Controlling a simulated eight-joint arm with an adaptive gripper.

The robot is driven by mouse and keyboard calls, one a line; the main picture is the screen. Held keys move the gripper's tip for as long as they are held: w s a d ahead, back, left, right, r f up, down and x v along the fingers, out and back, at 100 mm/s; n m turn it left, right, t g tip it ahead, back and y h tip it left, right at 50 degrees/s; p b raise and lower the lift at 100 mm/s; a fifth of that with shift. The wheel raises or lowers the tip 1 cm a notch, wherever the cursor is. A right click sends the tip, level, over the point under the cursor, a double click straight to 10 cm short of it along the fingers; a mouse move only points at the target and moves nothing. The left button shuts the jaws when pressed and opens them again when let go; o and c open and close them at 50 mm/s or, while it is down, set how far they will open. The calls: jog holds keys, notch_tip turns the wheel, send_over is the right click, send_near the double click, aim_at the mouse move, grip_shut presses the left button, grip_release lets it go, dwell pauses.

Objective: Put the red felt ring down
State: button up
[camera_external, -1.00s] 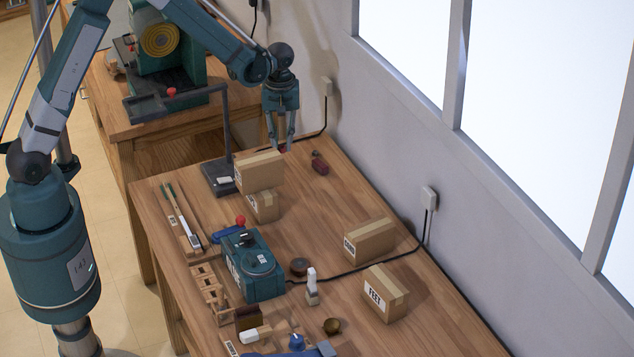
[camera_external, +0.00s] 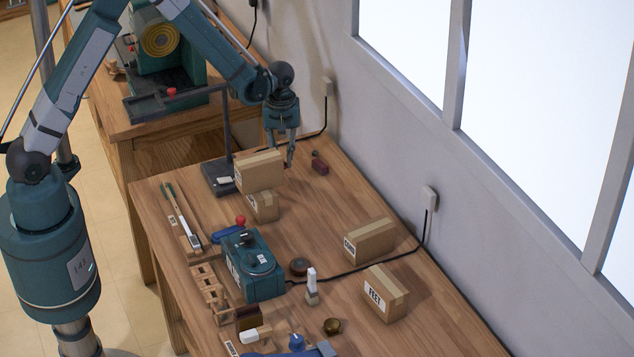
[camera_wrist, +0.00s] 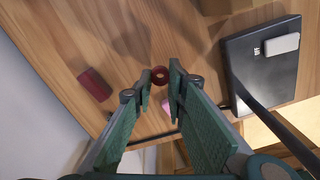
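The red felt ring (camera_wrist: 160,75) shows between my fingertips in the wrist view, spanning the narrow gap between them. My gripper (camera_wrist: 160,78) appears shut on it. In the external view my gripper (camera_external: 288,161) points down low over the far end of the wooden bench, behind the stacked cartons. Only a small red bit of the ring shows there beside the fingertips. I cannot tell whether the ring touches the bench top.
A dark red block (camera_wrist: 93,84) lies left of my gripper in the wrist view. The black stand base (camera_wrist: 262,70) with its post is on the right. A pink item (camera_wrist: 167,106) shows between the fingers. Stacked cartons (camera_external: 259,171) stand nearby; bare bench lies around the ring.

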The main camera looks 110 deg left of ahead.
jog(key=shift+f, duration=1.85)
jog(key=shift+f, duration=0.25)
jog(key=o, duration=0.6)
jog(key=shift+r, duration=0.1)
jog(key=shift+r, duration=0.2)
jog(key=shift+r, duration=5.95)
